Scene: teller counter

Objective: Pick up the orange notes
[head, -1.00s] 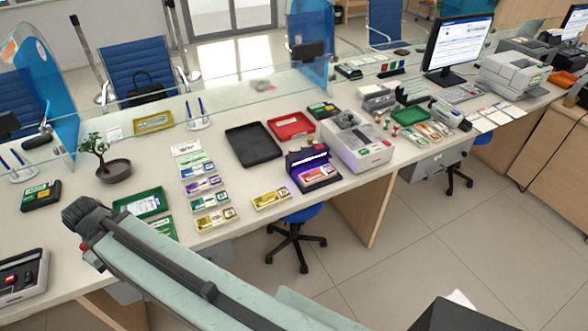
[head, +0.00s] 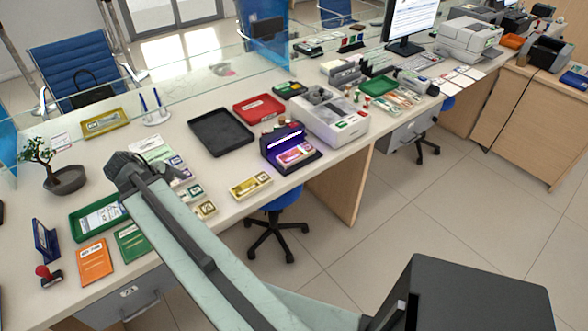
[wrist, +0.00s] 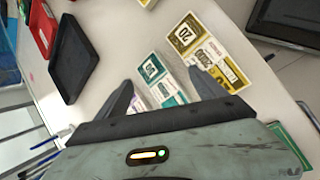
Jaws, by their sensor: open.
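An orange-and-white note bundle (head: 296,154) lies in the black purple-lit device (head: 284,138), in the head view. It looks tinted by the light. My gripper (wrist: 160,78) is open and empty in the wrist view, and teal-and-white notes (wrist: 152,68) show between and beyond its fingers. In the head view the dark end of my arm is left of the device, over the row of notes, and partly hides that row; the fingertips cannot be made out there. I cannot pick out the orange bundle in the wrist view.
A lone yellow bundle (head: 250,186) lies front-left of the device. A black tray (head: 197,122), red tray (head: 241,109) and counting machine (head: 352,128) stand around it. An orange booklet (head: 95,263) lies at lower left. A glass screen runs behind.

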